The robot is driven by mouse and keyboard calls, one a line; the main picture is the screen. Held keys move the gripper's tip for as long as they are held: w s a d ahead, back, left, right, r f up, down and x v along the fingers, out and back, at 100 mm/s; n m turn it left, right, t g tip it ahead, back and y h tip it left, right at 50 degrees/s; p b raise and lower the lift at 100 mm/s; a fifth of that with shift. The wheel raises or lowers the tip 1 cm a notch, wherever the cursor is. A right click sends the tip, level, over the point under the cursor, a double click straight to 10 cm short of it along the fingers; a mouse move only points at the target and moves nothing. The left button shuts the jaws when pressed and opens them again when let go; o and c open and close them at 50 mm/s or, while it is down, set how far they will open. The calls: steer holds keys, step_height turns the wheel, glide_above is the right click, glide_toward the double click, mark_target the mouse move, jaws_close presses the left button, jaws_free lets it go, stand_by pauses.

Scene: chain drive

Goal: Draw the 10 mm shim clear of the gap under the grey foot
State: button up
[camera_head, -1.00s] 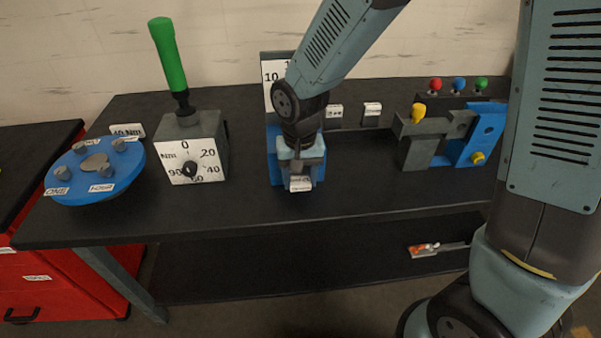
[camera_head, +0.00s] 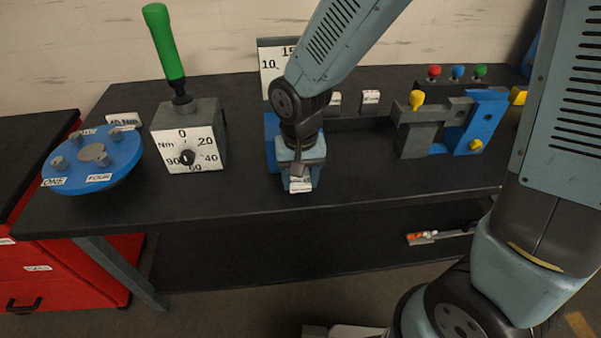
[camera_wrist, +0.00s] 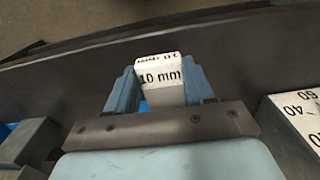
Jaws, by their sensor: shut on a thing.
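My gripper (camera_head: 299,172) is at the front of the blue stand (camera_head: 271,128) with the number plate, near the middle of the bench. In the wrist view, its two pale blue fingers are shut on the 10 mm shim (camera_wrist: 160,78), a white block marked "10 mm". In the head view, the shim's white tag (camera_head: 300,186) shows just below the fingers. The grey foot and the gap are hidden behind my gripper and arm, so I cannot tell whether the shim is still partly under the foot.
A torque gauge (camera_head: 209,152) with a green handle and a blue disc (camera_head: 92,160) stand to the left. A grey and blue clamp fixture (camera_head: 415,140) stands to the right. Bare bench top lies between the stand and the front edge.

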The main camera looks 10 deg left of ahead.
steer(key=shift+s+d, duration=0.25)
steer(key=shift+s, duration=0.7)
steer(key=shift+s+d, duration=0.2)
steer(key=shift+s, duration=0.8)
steer(key=shift+s+d, duration=0.25)
steer(key=shift+s, duration=0.7)
steer(key=shift+r, duration=0.1)
